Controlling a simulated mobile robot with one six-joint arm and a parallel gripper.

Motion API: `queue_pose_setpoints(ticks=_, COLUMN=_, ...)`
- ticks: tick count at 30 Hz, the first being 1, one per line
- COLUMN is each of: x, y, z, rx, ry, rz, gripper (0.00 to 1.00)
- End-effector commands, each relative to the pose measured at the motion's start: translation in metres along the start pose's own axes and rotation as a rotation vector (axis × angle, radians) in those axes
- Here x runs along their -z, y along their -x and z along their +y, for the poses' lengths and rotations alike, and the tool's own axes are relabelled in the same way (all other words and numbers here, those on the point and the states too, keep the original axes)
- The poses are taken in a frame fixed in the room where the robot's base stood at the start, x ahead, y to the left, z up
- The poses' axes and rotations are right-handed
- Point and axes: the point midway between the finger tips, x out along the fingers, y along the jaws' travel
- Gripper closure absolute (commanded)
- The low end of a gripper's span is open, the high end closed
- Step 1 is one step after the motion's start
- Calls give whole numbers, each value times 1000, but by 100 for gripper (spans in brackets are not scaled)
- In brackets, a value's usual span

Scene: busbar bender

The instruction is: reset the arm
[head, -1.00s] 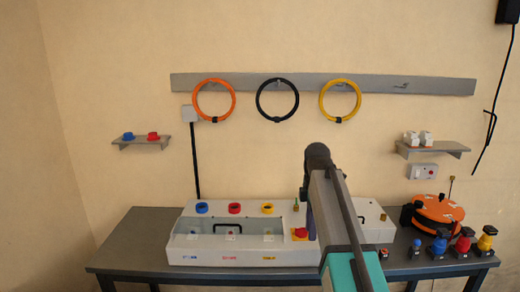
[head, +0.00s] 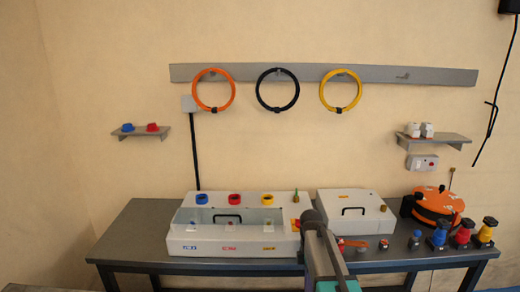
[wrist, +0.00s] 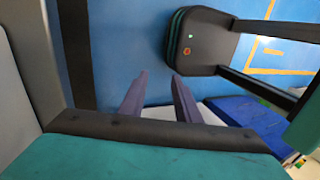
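My arm (head: 322,255) rises from the bottom edge of the head view, right of the middle, in front of the table's front edge. My gripper cannot be made out in the head view. In the wrist view my gripper (wrist: 159,74) shows two purple fingers standing apart with nothing between them, so it is open and empty. Behind the fingers lie a blue floor (wrist: 130,35) and a dark, rounded object (wrist: 195,42).
A grey table (head: 150,225) carries a white machine (head: 185,245) with blue, red and yellow rings, a white lidded box (head: 335,200), and an orange-black device (head: 435,203). Several coloured bottle-like items stand at right. Three hoops hang on the wall rail (head: 390,74).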

Motion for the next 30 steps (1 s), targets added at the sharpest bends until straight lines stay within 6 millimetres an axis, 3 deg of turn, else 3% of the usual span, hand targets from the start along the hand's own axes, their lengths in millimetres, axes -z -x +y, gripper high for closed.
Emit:
queue_pose_setpoints(ticks=3, x=0, y=-40, z=-7, rx=40, ry=-22, rz=-1, gripper=70)
queue_pose_setpoints(ticks=17, x=-2, y=-176, z=-42, rx=160, ry=-164, rz=-15, gripper=70)
queue_pose_setpoints(ticks=30, x=-3, y=-294, z=-97, rx=246, ry=-375, rz=-49, gripper=70)
